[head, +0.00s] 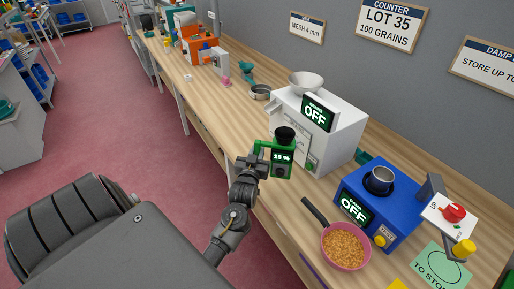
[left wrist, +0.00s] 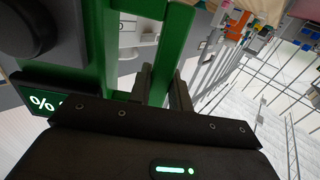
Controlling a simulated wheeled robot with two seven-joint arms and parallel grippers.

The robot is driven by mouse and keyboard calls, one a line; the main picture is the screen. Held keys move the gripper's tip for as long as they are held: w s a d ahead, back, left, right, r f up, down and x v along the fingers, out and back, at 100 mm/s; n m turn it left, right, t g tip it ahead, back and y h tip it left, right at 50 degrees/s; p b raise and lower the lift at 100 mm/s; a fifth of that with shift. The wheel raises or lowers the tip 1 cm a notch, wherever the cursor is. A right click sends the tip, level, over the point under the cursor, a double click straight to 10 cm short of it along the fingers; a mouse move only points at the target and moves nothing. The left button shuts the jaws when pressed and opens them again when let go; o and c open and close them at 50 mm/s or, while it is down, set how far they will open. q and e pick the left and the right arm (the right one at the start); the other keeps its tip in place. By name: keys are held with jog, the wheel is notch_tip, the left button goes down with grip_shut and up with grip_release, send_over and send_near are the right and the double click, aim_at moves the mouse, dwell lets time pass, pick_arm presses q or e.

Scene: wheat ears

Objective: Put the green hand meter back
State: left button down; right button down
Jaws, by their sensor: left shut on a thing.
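The green hand meter (head: 282,157) has a black cup on top and a small screen reading about 18 %. My left gripper (head: 257,162) is shut on its green side handle and holds it in front of the white machine, over the front part of the bench. In the left wrist view the green handle (left wrist: 174,50) stands between the two dark fingers (left wrist: 162,88), with part of the meter's screen (left wrist: 45,102) at the left. I cannot tell whether the meter touches the bench. My right gripper is not in view.
The white machine (head: 343,134) with a funnel shows OFF. A blue machine (head: 398,215) with a metal cup also shows OFF. The wooden bench (head: 237,118) has clear room left of the white machine.

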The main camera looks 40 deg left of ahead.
pick_arm(q)
jog(key=f+b, duration=0.1)
jog(key=w+a+f+b, duration=0.2)
jog(key=f, duration=0.1)
jog(key=shift+a+f+b, duration=0.1)
jog(key=shift+b, duration=0.2)
jog(key=f+b, duration=0.2)
jog(key=b, duration=0.1)
jog(key=f+b, duration=0.1)
jog(key=f, duration=0.1)
jog(key=shift+w+a, duration=0.25)
jog(key=shift+a, duration=0.1)
